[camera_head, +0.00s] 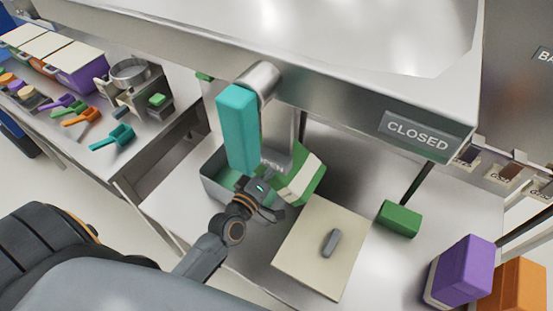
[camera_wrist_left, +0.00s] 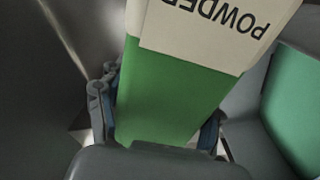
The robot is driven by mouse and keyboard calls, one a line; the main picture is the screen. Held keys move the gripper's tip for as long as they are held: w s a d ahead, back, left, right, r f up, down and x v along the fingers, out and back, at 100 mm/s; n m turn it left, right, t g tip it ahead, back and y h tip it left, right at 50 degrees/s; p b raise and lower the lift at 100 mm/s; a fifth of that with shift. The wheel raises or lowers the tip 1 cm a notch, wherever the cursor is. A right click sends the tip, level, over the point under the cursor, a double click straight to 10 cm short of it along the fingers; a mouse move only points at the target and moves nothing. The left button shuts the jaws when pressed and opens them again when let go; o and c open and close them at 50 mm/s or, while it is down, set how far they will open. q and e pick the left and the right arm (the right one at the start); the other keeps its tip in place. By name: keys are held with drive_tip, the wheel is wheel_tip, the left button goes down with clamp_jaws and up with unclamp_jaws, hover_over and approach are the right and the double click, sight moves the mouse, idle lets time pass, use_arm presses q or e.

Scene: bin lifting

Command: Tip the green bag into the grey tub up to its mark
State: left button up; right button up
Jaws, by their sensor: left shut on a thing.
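The green bag (camera_head: 304,178) with a cream label band is tilted beside and partly over the right end of the grey tub (camera_head: 226,196). My left gripper (camera_head: 268,198) is shut on the bag. In the left wrist view the bag (camera_wrist_left: 175,95) is between the two fingers (camera_wrist_left: 157,115), its label reading "POWDER" upside down. The tub's grey wall (camera_wrist_left: 255,145) shows at the right there, with a green surface inside. The bag's mouth, the tub's mark and the fill level cannot be made out. My right gripper is not in view.
A teal upright handle (camera_head: 238,128) hangs from a pipe directly above the tub. A cream board (camera_head: 300,262) with a grey piece (camera_head: 331,243) lies right of the gripper. A green box (camera_head: 399,218) and a purple box (camera_head: 463,270) stand farther right. A "CLOSED" hopper (camera_head: 340,100) overhangs the bench.

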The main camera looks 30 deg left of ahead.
sight(269, 149)
use_arm(q)
drive_tip(key=shift+a+r+m+p, duration=0.25)
drive_tip(key=shift+r+m+p, duration=0.6)
drive_tip(key=shift+r, duration=0.25)
drive_tip(key=shift+a+m, duration=0.1)
drive_tip(key=shift+m, duration=0.15)
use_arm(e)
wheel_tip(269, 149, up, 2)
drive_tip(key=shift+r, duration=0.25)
use_arm(q)
drive_tip(key=shift+w+a+r+m+p, duration=0.1)
drive_tip(key=shift+a+r+m+p, duration=0.15)
drive_tip(key=shift+r+m+p, duration=0.45)
drive_tip(key=shift+a+m+p, duration=0.25)
drive_tip(key=shift+m+p, duration=0.15)
drive_tip(key=shift+m, duration=0.3)
drive_tip(key=shift+a, duration=0.15)
drive_tip(key=shift+m, duration=0.3)
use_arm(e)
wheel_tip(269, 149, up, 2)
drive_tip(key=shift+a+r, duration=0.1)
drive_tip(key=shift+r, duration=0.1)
